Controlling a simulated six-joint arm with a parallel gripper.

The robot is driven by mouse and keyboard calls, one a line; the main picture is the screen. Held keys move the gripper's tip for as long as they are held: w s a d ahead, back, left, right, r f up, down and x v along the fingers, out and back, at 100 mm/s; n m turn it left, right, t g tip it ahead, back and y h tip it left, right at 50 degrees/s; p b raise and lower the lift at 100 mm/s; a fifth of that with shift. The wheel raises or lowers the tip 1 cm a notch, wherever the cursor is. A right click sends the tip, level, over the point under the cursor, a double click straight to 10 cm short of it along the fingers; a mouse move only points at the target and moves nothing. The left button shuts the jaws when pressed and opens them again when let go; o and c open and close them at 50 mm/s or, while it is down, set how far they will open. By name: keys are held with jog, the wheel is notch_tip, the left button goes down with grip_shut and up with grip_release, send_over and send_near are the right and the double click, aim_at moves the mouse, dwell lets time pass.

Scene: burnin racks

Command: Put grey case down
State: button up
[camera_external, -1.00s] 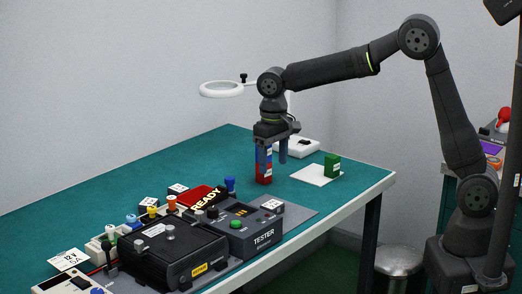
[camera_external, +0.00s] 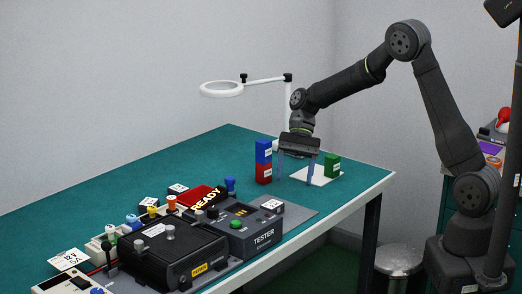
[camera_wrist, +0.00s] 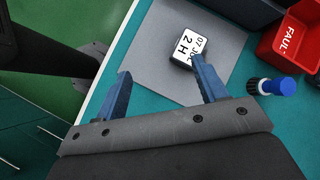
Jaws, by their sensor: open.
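I cannot make out any loose grey case. A blue case (camera_external: 263,150) stands on a red case (camera_external: 263,173), left of my gripper and apart from it. A green case (camera_external: 332,165) stands on the white sheet (camera_external: 322,180) to the right.
A dark tester (camera_external: 250,232) and a black lidded unit (camera_external: 172,256) fill the table's front. A small white-topped timer block (camera_wrist: 188,45) sits on a grey mat (camera_wrist: 160,30). A red "FAUL" bin (camera_wrist: 290,45) and a blue-capped knob (camera_wrist: 278,87) are beside it. A ring lamp (camera_external: 222,89) stands behind.

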jog(key=w+d+m+g+y, duration=0.2)
jog(key=w+d+m+y, duration=0.2)
jog(key=w+m+y, duration=0.35)
send_near(271, 205)
jog(key=shift+m+h, duration=0.25)
jog(key=shift+m, duration=0.2)
jog(key=s+a, duration=0.1)
jog(key=a, duration=0.1)
jog(key=s+a+f, duration=0.1)
jog(key=a, duration=0.1)
jog(key=shift+s, duration=0.35)
jog(key=shift+d+f+x, duration=0.1)
jog(key=shift+f+x, duration=0.05)
jog(key=shift+x, duration=1.25)
jog(key=shift+d+f+x, duration=0.15)
jog(key=shift+f+x, duration=0.05)
jog(key=shift+x, duration=1.15)
jog(key=shift+c, duration=0.4)
jog(key=c, duration=1.1)
notch_tip(271, 205, up, 5)
jog(key=shift+f, duration=0.25)
jog(key=s+d+r+v, duration=0.1)
jog(key=s+v, duration=0.1)
jog(key=v, duration=1.1)
jog(key=shift+r, duration=0.3)
